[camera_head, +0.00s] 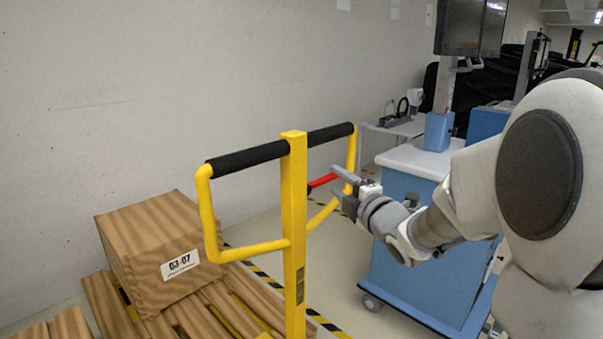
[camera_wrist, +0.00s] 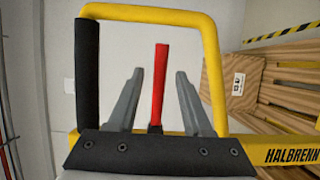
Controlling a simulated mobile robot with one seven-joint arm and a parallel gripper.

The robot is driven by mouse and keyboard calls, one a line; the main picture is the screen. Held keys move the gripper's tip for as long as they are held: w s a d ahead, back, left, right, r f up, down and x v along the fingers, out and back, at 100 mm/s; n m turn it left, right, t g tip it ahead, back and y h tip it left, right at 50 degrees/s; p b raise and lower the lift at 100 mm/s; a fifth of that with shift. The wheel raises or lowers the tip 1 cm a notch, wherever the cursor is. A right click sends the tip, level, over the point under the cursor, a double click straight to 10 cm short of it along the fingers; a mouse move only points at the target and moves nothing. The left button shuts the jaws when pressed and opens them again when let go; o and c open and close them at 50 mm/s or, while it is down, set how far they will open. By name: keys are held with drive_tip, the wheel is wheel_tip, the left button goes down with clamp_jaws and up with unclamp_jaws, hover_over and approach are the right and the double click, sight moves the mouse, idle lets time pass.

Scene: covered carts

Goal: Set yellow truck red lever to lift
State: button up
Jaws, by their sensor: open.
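The yellow truck (camera_head: 293,230) has a yellow post with a looped handle on each side and black grips. Its red lever (camera_head: 322,180) sticks out to the right of the post, inside the right handle loop. In the wrist view the red lever (camera_wrist: 159,85) stands upright between my two fingers, with a gap on each side; its lower end is hidden behind the gripper's dark mount. My gripper (camera_head: 338,184) is open at the right handle loop, with its fingers around the lever. In the wrist view my gripper (camera_wrist: 157,90) reaches into the yellow loop.
A wooden box (camera_head: 165,250) marked 03-07 sits on wooden pallets (camera_head: 250,305) at the lower left. A blue cart (camera_head: 420,245) with a white top stands behind my arm. A plain wall (camera_head: 130,90) is at the back. Yellow-black tape marks the floor.

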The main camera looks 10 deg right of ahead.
drive_tip(key=x, duration=0.6)
drive_tip(key=shift+w, duration=0.35)
drive_tip(key=shift+a, duration=0.1)
clamp_jaws()
idle(1.0)
